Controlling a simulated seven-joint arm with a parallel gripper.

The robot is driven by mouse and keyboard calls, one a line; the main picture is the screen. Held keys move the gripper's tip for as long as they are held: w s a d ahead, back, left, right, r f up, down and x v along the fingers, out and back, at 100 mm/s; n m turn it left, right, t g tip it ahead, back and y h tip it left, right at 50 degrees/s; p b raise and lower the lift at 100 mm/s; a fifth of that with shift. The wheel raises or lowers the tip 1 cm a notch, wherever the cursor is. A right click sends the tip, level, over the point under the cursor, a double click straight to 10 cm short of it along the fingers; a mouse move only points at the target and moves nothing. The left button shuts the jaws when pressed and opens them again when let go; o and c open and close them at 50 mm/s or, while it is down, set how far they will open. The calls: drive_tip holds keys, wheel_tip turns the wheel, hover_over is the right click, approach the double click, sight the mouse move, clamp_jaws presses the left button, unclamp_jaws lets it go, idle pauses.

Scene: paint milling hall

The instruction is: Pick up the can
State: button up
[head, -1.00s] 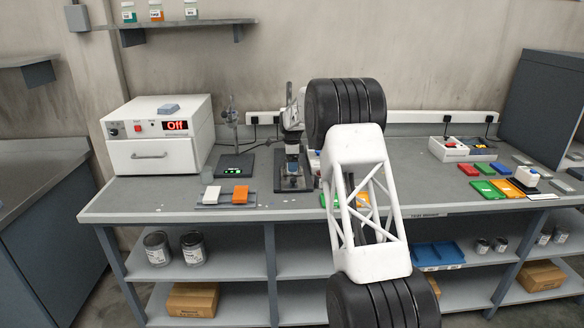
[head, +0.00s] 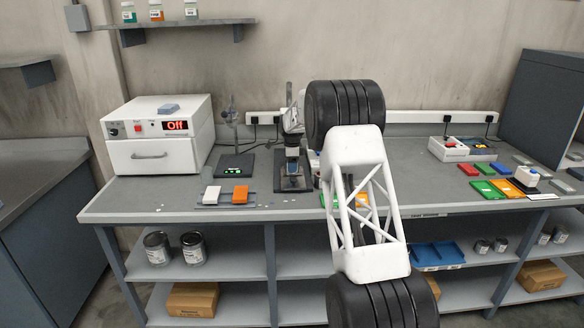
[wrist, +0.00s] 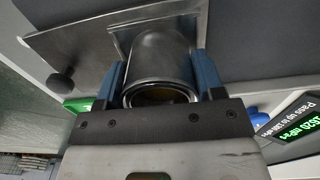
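The can (wrist: 160,60) is a grey metal cylinder with an open, round rim in the wrist view. It sits between the two blue fingers of my gripper (wrist: 161,82), one on each side. The fingers lie very close to its sides; I cannot tell whether they press on it. In the head view my gripper (head: 292,180) is small, low over the middle of the bench, at a dark stand. My arm hides the bench just to the right of it. The can cannot be made out clearly there.
A display with green digits (head: 233,171) lies left of the gripper. Several coloured blocks (head: 490,190) lie right. Two cans (head: 193,248) stand on the lower shelf.

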drive_tip(key=c, duration=0.4)
drive_tip(key=shift+r, duration=0.2)
drive_tip(key=shift+r, duration=1.4)
drive_tip(key=shift+s+r, duration=0.1)
drive_tip(key=shift+r, duration=0.15)
drive_tip(key=s+d+r, duration=0.1)
drive_tip(key=s, duration=1.4)
drive_tip(key=shift+s+d+r, duration=0.2)
drive_tip(key=shift+s+d, duration=0.15)
